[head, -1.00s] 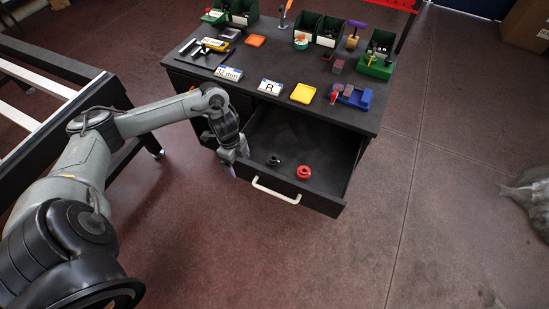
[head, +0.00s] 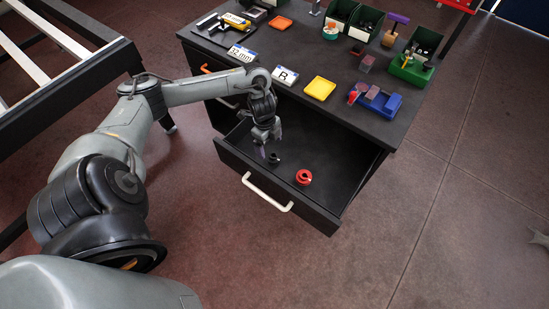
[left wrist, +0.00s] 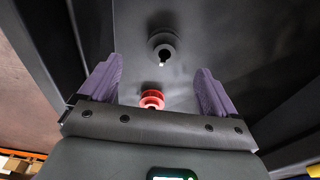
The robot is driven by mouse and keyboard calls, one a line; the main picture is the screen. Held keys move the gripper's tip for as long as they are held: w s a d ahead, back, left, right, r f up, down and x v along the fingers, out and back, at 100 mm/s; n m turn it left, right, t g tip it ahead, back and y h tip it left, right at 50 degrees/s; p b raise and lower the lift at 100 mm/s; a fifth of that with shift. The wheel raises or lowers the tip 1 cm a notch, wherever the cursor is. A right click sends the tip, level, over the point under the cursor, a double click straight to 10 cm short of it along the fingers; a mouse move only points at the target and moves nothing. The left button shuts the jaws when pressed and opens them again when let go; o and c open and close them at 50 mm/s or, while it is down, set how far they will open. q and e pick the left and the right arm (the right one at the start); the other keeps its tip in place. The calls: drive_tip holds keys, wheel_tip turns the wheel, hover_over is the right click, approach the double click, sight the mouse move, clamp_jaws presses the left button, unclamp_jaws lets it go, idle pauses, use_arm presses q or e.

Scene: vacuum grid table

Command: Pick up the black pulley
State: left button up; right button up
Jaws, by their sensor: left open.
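The black pulley (head: 274,158) lies on the floor of the open drawer (head: 335,185), to the left of a red pulley (head: 303,177). In the left wrist view the black pulley (left wrist: 163,44) shows beyond the fingertips, roughly midway between them. The red pulley (left wrist: 152,99) shows nearer, between the two purple fingers. My left gripper (head: 267,150) is over the drawer, close to the black pulley in the head view. It is open and empty in the left wrist view (left wrist: 158,85), with the black pulley apart from its fingers. My right gripper is not in view.
The drawer front with its white handle (head: 266,193) and the side walls bound the space around the gripper. The desk top (head: 290,50) above holds a yellow tray (head: 319,88), a blue holder (head: 381,101), signs and green bins. The drawer's right part is empty.

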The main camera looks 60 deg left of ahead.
sight(273, 154)
use_arm(q)
drive_tip(key=f, duration=0.2)
drive_tip(key=shift+w+d+f, duration=0.15)
drive_tip(key=shift+d+f, duration=0.05)
drive_tip(key=shift+f, duration=0.1)
drive_tip(key=f+b, duration=0.1)
drive_tip(key=f, duration=0.2)
drive_tip(key=shift+w+d+f+b, duration=0.15)
drive_tip(key=shift+w+f+b, duration=0.25)
drive_tip(key=shift+f, duration=0.6)
drive_tip(key=c, duration=1.2)
drive_tip(key=shift+c, duration=0.2)
drive_tip(key=shift+r, duration=0.15)
